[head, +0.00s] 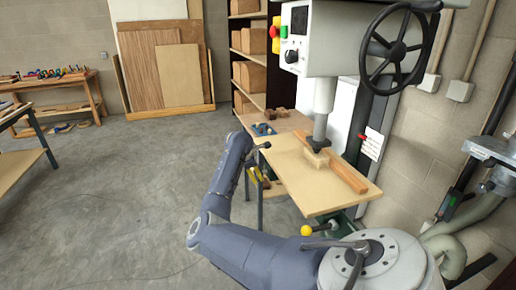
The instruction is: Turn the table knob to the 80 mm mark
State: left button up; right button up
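A yellow ball knob (306,230) sits on a short handle under the front edge of the wooden drill-press table (335,202). No 80 mm mark can be read. A white label with red (373,143) by the column is too small to read. One of my grey-blue arms runs from the bottom right to the left, then up beside the table's left edge. No gripper fingers show clearly at its end. A small dark ball on a short rod (265,146) shows there, and I cannot tell what it belongs to. My other gripper is not seen.
A wooden fence (340,170) and a small block (316,158) lie on the table under the spindle (321,125). The black handwheel (396,46) is at upper right. A shelf of boxes (254,75) stands behind. The floor at left is clear.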

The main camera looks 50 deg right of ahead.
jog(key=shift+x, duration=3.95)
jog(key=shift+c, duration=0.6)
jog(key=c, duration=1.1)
